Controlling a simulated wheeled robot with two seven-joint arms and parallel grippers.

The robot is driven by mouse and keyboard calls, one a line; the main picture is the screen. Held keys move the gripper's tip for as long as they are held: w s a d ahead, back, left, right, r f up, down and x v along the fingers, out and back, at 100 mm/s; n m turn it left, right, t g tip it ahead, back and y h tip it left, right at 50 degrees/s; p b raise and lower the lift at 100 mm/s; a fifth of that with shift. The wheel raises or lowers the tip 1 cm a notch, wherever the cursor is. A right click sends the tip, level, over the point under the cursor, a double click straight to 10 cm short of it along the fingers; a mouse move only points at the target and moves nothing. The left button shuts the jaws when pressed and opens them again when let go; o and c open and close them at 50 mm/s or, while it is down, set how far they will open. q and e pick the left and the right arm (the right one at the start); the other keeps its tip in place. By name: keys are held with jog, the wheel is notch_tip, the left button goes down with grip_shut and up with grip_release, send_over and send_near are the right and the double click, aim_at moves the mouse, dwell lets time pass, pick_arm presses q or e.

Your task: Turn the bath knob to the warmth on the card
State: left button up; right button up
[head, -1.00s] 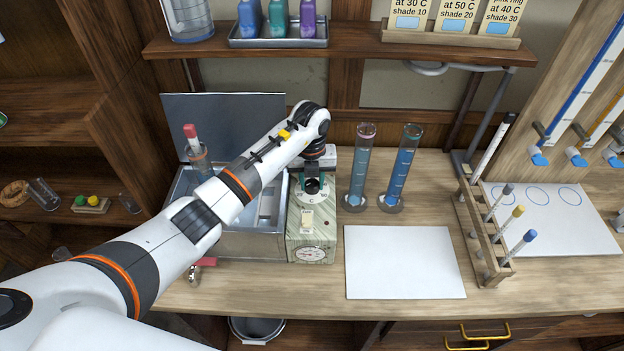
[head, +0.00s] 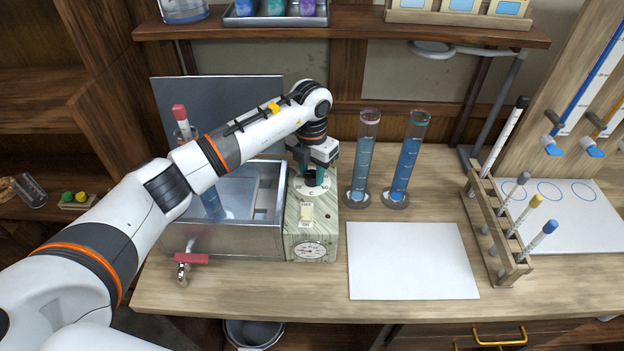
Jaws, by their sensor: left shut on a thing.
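The bath is a metal tank (head: 228,243) with clear water and a raised dark lid behind it. Its marbled control box (head: 300,238) joins the tank's right side, with a round dial gauge (head: 309,250) on the front and a small tag on top. My left gripper (head: 312,178) points down over the back of the box top, shut on the green bath knob (head: 313,182). Part of the scale shows around the knob, with "50" and "C" legible; the knob's pointer is hidden. Three cards (head: 457,6) stand on the shelf, their writing cut off at the top. My right gripper is not in view.
Two tall cylinders of blue liquid (head: 361,160) (head: 406,165) stand close to the right of the box. A white mat (head: 410,262) lies bare in front of them. A wooden rack (head: 497,235) with droppers stands further right. A red-handled tap (head: 190,259) sticks out below the tank.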

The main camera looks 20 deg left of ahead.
aim_at(311, 173)
pick_arm(q)
jog(key=m+b, duration=0.3)
jog(key=shift+w, duration=0.1)
jog(key=shift+m+b, duration=0.4)
jog(key=shift+m, duration=0.2)
jog(key=shift+r, duration=0.1)
jog(key=o, duration=1)
notch_tip(311, 173, up, 12)
jog(key=b, duration=0.3)
jog(key=shift+a, duration=0.1)
